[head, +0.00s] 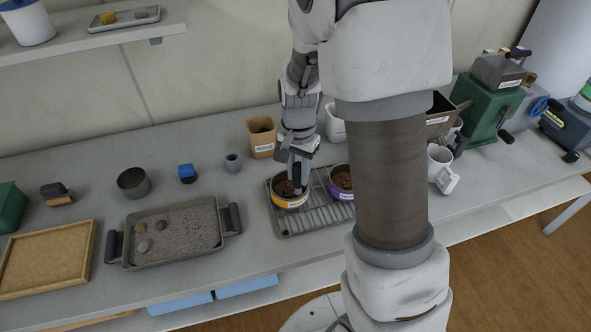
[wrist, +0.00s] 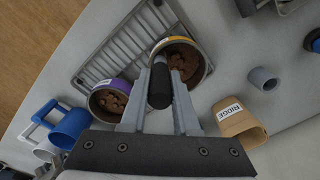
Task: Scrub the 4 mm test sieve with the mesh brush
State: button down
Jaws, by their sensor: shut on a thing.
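My gripper (head: 297,168) is over the yellow-banded round tin (head: 289,203) on the wire rack. In the wrist view my gripper (wrist: 167,72) is shut on a dark cylindrical handle (wrist: 160,88). Its lower end is hidden, so I cannot tell whether it is the mesh brush. The yellow-banded tin (wrist: 198,47) holds brown soil lumps. A grey open ring-shaped vessel (head: 133,183), perhaps a sieve, stands at the left. A small dark block with a tan base (head: 57,194), brush-like, lies farther left. No 4 mm label is readable.
A purple-banded tin (head: 342,181) with soil stands on the wire rack (head: 309,221), right of the yellow one. A tan RIDGE cup (head: 262,138) is behind. A grey tray of grit (head: 178,252) is at the left. Mugs and a green machine (head: 487,105) are at the right.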

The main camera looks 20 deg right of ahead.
dwell(0.4)
jog(key=shift+w+a+p, duration=0.15)
jog(key=shift+w+a, duration=0.1)
jog(key=shift+w, duration=0.3)
jog(key=shift+w+a+p, duration=0.15)
jog(key=shift+w+a, duration=0.1)
jog(key=shift+w, duration=0.3)
jog(key=shift+w+a, duration=0.25)
jog(key=shift+w, duration=0.35)
jog(key=shift+w+a, duration=0.25)
jog(key=shift+w, duration=0.3)
notch_tip(320, 180, up, 8)
jog(key=p, duration=0.6)
jog(key=shift+f, duration=0.1)
